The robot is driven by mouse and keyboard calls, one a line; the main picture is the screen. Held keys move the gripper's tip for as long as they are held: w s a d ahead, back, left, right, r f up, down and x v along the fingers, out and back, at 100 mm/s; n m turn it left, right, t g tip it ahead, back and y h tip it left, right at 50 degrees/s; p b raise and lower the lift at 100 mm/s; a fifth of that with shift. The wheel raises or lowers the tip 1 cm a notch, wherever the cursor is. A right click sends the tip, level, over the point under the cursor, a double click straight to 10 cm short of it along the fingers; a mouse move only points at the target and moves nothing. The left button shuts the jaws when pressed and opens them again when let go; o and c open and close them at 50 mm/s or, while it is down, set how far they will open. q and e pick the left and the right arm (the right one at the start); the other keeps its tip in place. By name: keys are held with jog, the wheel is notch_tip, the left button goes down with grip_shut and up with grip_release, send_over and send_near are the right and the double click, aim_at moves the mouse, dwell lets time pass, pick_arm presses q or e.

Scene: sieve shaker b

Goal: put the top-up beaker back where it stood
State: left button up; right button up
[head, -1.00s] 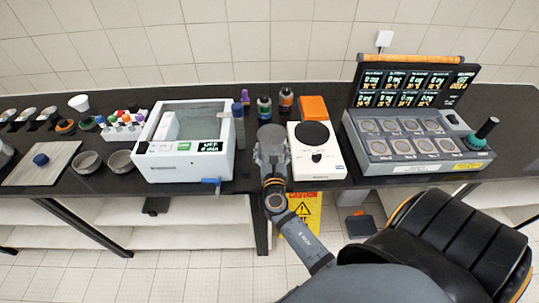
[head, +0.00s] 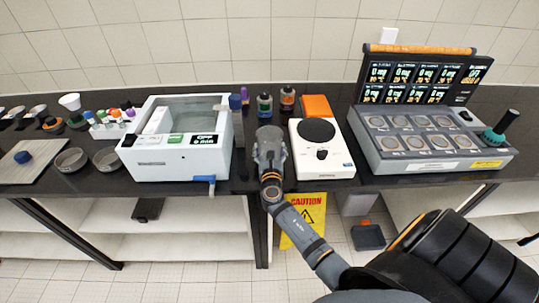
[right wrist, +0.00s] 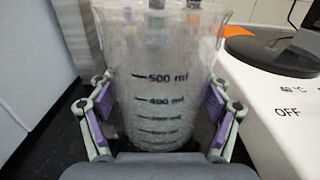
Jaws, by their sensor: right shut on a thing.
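The beaker (right wrist: 158,95) is clear glass with dark volume marks, the top one reading 500 ml. It fills the middle of the right wrist view and looks upright. My right gripper (right wrist: 160,112) is shut on it, with a purple pad on each side of its wall. In the head view, my right gripper (head: 269,142) is over the front of the bench, between the white water bath (head: 180,165) and the hotplate (head: 337,162). My left gripper is not in view.
Dark-capped bottles (head: 264,104) and an orange box (head: 316,105) stand behind the gripper. The hotplate is close on the right, also in the right wrist view (right wrist: 285,100). A grey console (head: 430,150) stands further right. The bath's blue tap (head: 205,180) sticks out in front.

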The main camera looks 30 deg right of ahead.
jog(key=shift+r, duration=0.15)
jog(key=shift+s+f, duration=0.1)
jog(key=shift+f, duration=0.1)
jog(key=o, duration=1.7)
jog(key=shift+r, duration=0.3)
jog(key=b+v, duration=0.2)
jog(key=v, duration=0.9)
jog(key=shift+s+a+f, duration=0.2)
jog(key=shift+s+a+r, duration=0.1)
jog(key=shift+s+a, duration=0.05)
jog(key=shift+s, duration=0.05)
